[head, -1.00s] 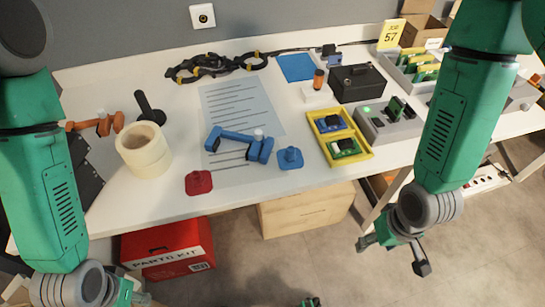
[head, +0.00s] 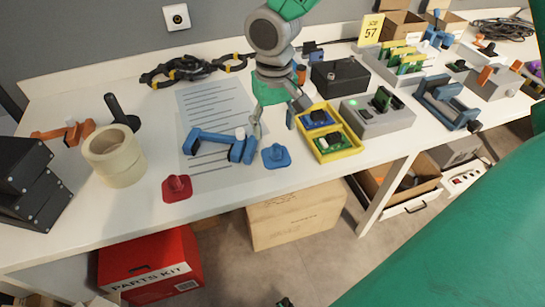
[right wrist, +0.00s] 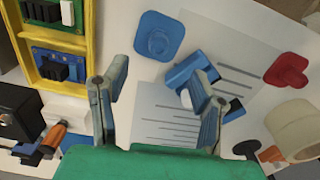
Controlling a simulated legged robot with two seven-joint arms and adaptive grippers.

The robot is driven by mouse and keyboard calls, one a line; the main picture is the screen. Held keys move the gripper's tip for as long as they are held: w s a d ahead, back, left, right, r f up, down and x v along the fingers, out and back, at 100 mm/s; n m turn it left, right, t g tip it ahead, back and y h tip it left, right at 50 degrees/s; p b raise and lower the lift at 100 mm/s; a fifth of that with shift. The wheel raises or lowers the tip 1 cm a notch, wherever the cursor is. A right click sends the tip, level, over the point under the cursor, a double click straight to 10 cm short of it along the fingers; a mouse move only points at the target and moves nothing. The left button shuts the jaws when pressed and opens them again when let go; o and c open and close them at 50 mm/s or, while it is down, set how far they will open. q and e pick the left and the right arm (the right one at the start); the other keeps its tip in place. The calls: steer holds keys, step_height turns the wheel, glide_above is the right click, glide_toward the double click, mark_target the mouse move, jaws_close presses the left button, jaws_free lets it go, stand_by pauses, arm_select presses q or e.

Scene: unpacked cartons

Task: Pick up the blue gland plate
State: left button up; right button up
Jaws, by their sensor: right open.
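The blue gland plate (head: 276,156) is a small square plate with a raised knob. It lies flat on the white table, just right of a blue clamp-like tool (head: 218,144). My right gripper (head: 274,122) is open and empty, pointing down above the table on the far side of the plate, apart from it. In the right wrist view the blue gland plate (right wrist: 160,36) shows whole, beyond the open fingers of the right gripper (right wrist: 160,95). A finger there partly covers the blue tool (right wrist: 190,72). My left gripper is out of view.
A red plate with a knob (head: 177,188) lies near the front edge. A yellow tray (head: 352,149) with circuit boards stands close on the right. Tape rolls (head: 115,156) and black boxes (head: 35,180) are at left.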

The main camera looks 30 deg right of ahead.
mark_target(276, 146)
step_height(276, 146, down, 3)
steer(key=shift+r, duration=0.2)
steer(key=f, duration=0.1)
steer(key=f+b, duration=0.1)
steer(key=f, duration=0.1)
steer(key=f+b, duration=0.1)
steer(key=f, duration=0.1)
steer(key=shift+s+d, duration=0.15)
steer(key=shift+s, duration=0.15)
jaws_close()
